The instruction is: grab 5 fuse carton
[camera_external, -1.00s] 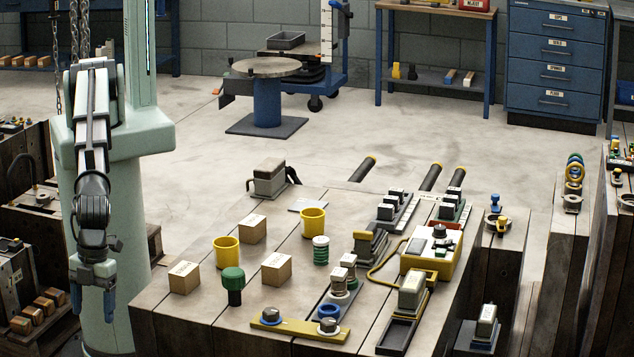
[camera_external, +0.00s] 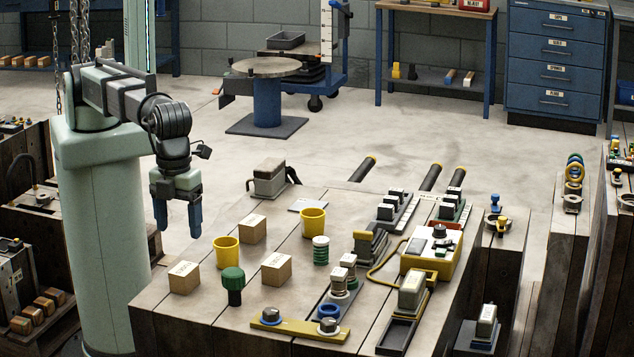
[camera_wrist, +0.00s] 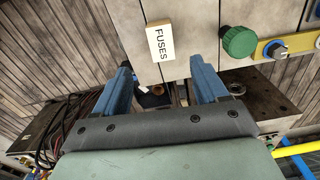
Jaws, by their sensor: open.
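Three small tan cartons with white labels stand on the wooden block bench in the external view: a front-left carton (camera_external: 184,279), a back carton (camera_external: 252,230) and a right carton (camera_external: 276,270). Their labels are too small to read there. In the wrist view one carton with a white label (camera_wrist: 160,41) reading FUSES shows ahead of the fingers. My gripper (camera_external: 178,220) hangs fingers down, open and empty, above and left of the cartons. Its two blue fingers also frame the lower middle of the wrist view (camera_wrist: 160,82).
A green mushroom knob (camera_external: 233,282) stands between the front-left and right cartons. Yellow cups (camera_external: 226,253) and (camera_external: 313,222) stand close by. A yellow bar with knobs (camera_external: 300,331) lies at the front, and a yellow control box (camera_external: 431,252) sits right.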

